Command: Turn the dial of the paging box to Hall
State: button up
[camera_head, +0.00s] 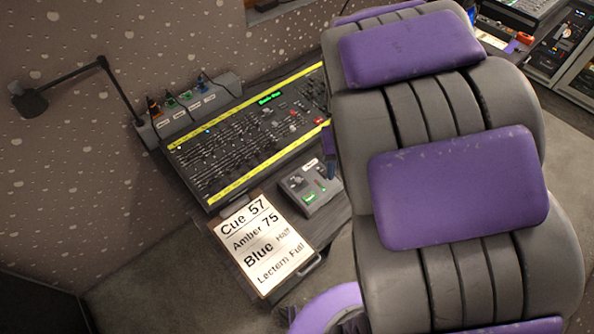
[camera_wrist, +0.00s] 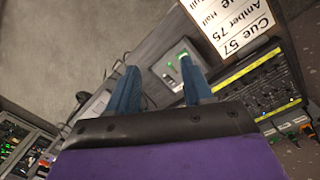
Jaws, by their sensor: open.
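The paging box (camera_head: 322,200) is a small grey box beside the mixing desk, with a green-lit button, a pale label and a dark round knob (camera_head: 296,182). The dial's setting is too small to read. The box also shows in the wrist view (camera_wrist: 168,79), beyond my fingers, with green lights. My gripper (camera_wrist: 159,67) is open, its two blue fingers apart with nothing between them. The right fingertip overlaps the box's edge in that view. In the head view a blue finger (camera_head: 329,168) shows at the box's upper right, partly hidden by my arm.
A mixing desk (camera_head: 215,140) with yellow strips lies behind and left of the box. A cue board (camera_head: 262,247) lies in front, reading Cue 57, Amber 75, Blue Half, Lectern Full. A lamp (camera_head: 75,75) leans at the left. My grey and purple parts cover the right.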

jog(key=w+a+f+n, duration=0.15)
jog(key=w+f, duration=0.25)
jog(key=w, duration=0.5)
jog(key=n+p, duration=0.1)
jog(key=n, duration=0.1)
send_near(297, 180)
jog(key=shift+t, duration=0.3)
jog(key=f+b, duration=0.1)
jog(key=f, duration=0.3)
jog(key=f+b, duration=0.2)
jog(key=f, duration=0.2)
jog(key=shift+s+d+f, duration=0.15)
jog(key=shift+d+f, duration=0.05)
jog(key=shift+f, duration=0.2)
grip_shut()
